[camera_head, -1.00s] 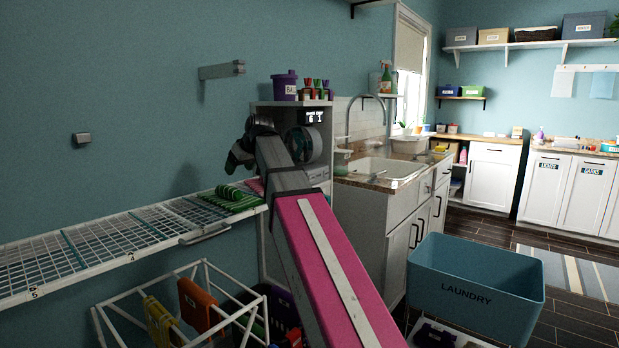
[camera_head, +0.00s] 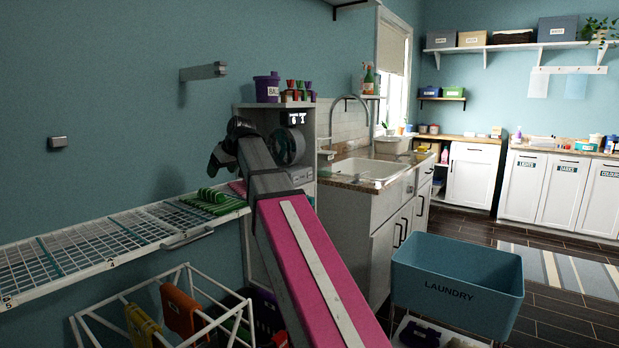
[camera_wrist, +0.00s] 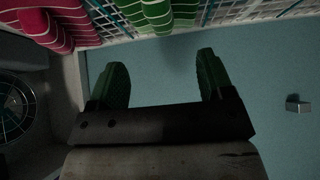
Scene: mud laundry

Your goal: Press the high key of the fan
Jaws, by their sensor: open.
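The fan (camera_head: 287,147) shows as a dark round head in a grey-white shelf unit, partly behind my arm in the head view. Part of its round grille (camera_wrist: 14,104) also shows at the left edge of the wrist view. I cannot make out its keys. My gripper (camera_wrist: 160,68) is open and empty, with two dark green fingers spread apart in front of the blue wall. In the head view my gripper (camera_head: 216,160) is left of the fan, above the wire shelf, and not touching it.
A wire shelf (camera_head: 95,248) with folded green cloths (camera_head: 210,200) lies below my gripper. A white-framed rack (camera_head: 180,275) stands under it. A blue laundry bin (camera_head: 458,285) stands at the right, and the sink counter (camera_head: 350,185) behind.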

